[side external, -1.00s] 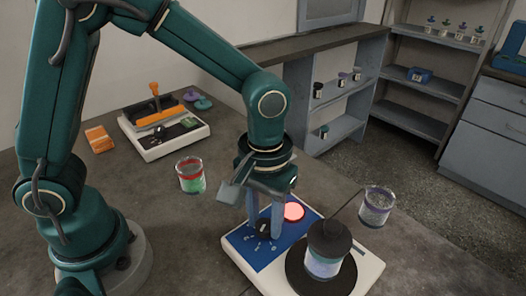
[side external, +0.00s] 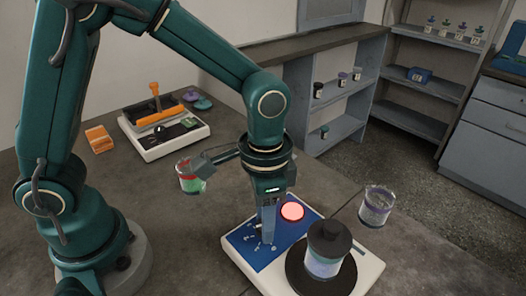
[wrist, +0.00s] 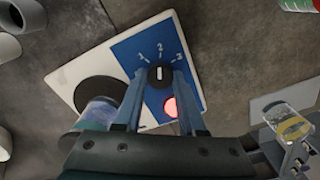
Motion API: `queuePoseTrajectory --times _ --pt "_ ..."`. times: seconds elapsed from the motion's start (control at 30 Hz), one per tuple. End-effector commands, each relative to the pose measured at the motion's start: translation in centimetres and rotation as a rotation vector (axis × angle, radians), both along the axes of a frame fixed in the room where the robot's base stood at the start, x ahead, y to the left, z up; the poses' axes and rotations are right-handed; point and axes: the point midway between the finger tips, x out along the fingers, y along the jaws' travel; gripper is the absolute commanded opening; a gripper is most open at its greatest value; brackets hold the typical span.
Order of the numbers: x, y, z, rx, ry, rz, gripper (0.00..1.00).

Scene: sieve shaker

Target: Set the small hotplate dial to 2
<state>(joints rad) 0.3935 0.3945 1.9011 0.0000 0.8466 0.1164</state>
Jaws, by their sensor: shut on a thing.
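The small hotplate (side external: 372,270) has a white body and a blue panel (side external: 252,256). In the wrist view, its black dial (wrist: 160,76) sits on the blue panel among the printed marks 1, 2 and 3. The dial's white pointer line points toward the 2 (wrist: 160,47). My gripper (side external: 266,238) points down over the panel. In the wrist view, my gripper (wrist: 160,78) has one finger on each side of the dial, shut on it. In the side view the fingers mostly hide the dial.
A lidded jar (side external: 323,262) stands on the black heating plate. A red round light (side external: 291,211) glows beside the dial. A jar (side external: 376,205) is right of the hotplate; a red-and-green jar (side external: 189,178) stands behind left. A white device (side external: 160,149) with an orange handle is further back.

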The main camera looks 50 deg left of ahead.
Motion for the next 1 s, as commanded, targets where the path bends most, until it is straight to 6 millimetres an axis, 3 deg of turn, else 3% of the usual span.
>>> queuePoseTrajectory --times 0.67,0.7,0.73,1.0 --pt "0.11 -0.01 -0.01 0.000 -0.004 -0.058 0.00" --pt "0.11 -0.01 -0.02 0.000 -0.004 -0.058 0.55" --pt "0.10 0.00 -0.01 0.000 -0.004 -0.058 0.66" --pt "0.04 0.00 -0.01 0.000 -0.002 -0.057 0.69"
